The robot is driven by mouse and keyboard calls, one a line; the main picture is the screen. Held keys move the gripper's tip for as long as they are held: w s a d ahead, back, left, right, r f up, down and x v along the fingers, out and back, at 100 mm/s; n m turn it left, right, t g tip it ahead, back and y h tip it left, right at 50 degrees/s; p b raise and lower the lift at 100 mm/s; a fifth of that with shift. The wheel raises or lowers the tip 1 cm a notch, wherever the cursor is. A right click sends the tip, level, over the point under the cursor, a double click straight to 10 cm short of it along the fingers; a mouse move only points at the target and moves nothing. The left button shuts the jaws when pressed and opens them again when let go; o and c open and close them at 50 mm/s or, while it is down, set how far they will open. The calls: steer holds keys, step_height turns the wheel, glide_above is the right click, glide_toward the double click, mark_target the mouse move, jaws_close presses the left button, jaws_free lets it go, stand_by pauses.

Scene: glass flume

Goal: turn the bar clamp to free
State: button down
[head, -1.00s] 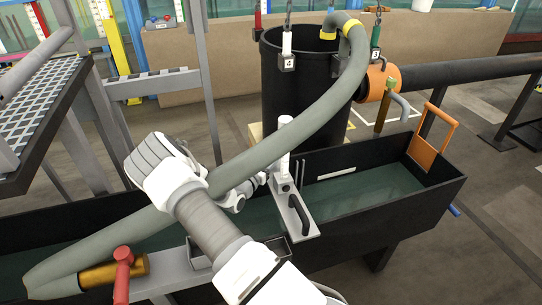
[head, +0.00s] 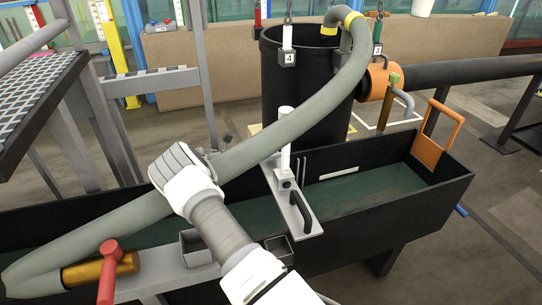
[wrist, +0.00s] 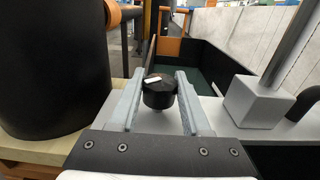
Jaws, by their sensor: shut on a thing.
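The bar clamp shows in the wrist view as a round black knob (wrist: 158,98) with a white mark on its top, lying roughly crosswise. It sits on a light grey bar (wrist: 120,100). My gripper (wrist: 166,78) has one finger on each side of the knob and is shut on it. In the head view the grey bar (head: 305,212) lies across the flume, carrying a white post (head: 285,145) and a black handle (head: 299,212).
A grey hose (head: 290,130) arches from the black tank (head: 295,75) in front of my gripper. The tank stands close on the left in the wrist view (wrist: 50,70). An orange gate (head: 437,135) stands at the flume's (head: 400,225) right end.

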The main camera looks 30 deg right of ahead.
mark_target(272, 150)
steer(key=shift+m+g+y, duration=0.5)
steer(key=shift+m+g, duration=0.6)
steer(key=shift+g, duration=0.5)
steer(key=shift+m+g+y, duration=0.7)
steer(key=shift+m+g, duration=0.1)
steer(key=shift+g, duration=0.4)
steer(key=shift+c, duration=1.9)
jaws_free()
steer(key=shift+r, duration=0.15)
steer(key=r+p, duration=0.1)
steer(key=r, duration=0.1)
steer(key=r+p, duration=0.1)
steer(key=r, duration=0.1)
steer(key=shift+s+d+r, duration=0.15)
steer(key=shift+s+r, duration=0.05)
steer(key=shift+r, duration=0.1)
steer(key=s+d+r+p, duration=0.6)
steer(key=s, duration=0.3)
steer(key=shift+s, duration=0.2)
